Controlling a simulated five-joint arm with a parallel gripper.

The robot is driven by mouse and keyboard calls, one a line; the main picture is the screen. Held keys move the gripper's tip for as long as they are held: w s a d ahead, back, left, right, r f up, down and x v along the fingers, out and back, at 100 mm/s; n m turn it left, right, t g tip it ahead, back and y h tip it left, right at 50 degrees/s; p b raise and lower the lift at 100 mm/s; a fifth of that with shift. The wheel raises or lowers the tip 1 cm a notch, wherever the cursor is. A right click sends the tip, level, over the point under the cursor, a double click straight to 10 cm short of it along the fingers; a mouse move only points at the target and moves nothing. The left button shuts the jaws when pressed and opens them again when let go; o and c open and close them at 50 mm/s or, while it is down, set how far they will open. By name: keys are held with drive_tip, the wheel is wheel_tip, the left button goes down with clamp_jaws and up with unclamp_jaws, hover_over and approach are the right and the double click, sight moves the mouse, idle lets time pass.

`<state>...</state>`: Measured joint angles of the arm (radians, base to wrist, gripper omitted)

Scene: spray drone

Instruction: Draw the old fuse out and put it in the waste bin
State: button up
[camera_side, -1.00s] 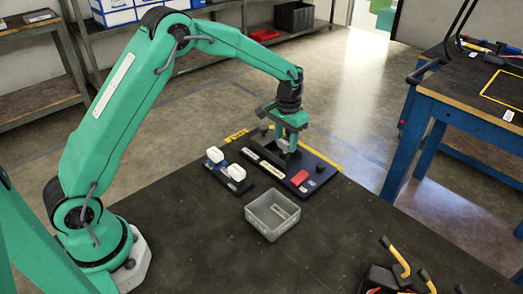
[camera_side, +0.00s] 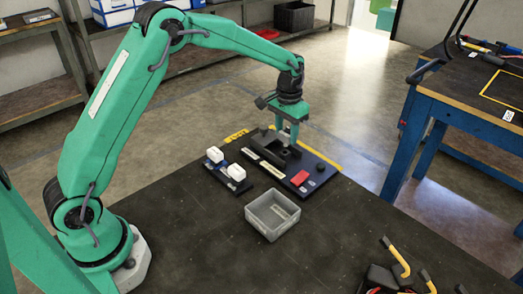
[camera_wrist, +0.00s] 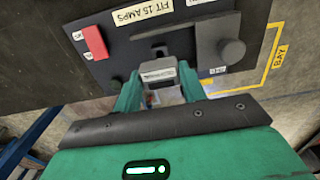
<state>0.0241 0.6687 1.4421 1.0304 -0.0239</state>
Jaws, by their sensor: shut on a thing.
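My gripper (camera_side: 290,128) is shut on the grey old fuse (camera_side: 287,138), which also shows between the fingers in the wrist view (camera_wrist: 158,72). The fuse is above the dark socket block (camera_side: 283,154) on the black fuse panel (camera_side: 272,177). I cannot tell whether its lower end is fully clear of the socket. The waste bin, a grey open box (camera_side: 272,233), stands on the table in front of the panel. A label shows inside it.
A small rack holds two white-topped fuses (camera_side: 236,173) left of the panel. The panel carries a red piece (camera_side: 301,177), a black knob (camera_side: 319,167) and a "FIT 15 AMPS" label (camera_wrist: 158,10). Yellow-handled tools (camera_side: 398,260) lie front right. The table left of the bin is clear.

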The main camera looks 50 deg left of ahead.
drive_tip(key=shift+r, duration=0.25)
drive_tip(key=shift+r, duration=0.35)
drive_tip(key=shift+r, duration=0.25)
